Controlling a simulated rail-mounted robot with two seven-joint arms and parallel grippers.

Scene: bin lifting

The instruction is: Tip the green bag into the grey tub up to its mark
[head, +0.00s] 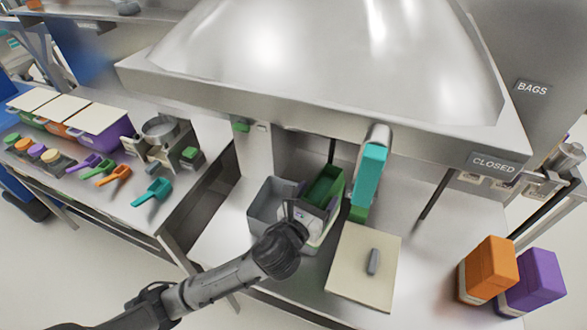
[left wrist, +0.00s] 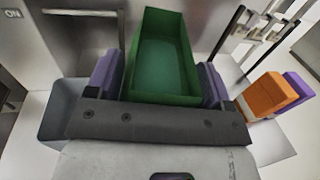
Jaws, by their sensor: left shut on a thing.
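The green bag (head: 325,187) is box-shaped with an open top and stands roughly upright. My left gripper (head: 308,213) is shut on it. In the left wrist view the bag (left wrist: 164,62) sits between the two purple finger pads, and its inside looks plain green. The grey tub (head: 264,207) is open and stands just left of the bag on the counter. It also shows at the left of the left wrist view (left wrist: 62,108), partly hidden by my gripper. I cannot make out the mark on the tub or any contents. My right gripper is not in view.
A cream lid (head: 350,285) with a grey handle lies right of the bag. Orange (head: 487,268) and purple (head: 538,279) bags stand at the far right. Scoops and bins occupy the left bench.

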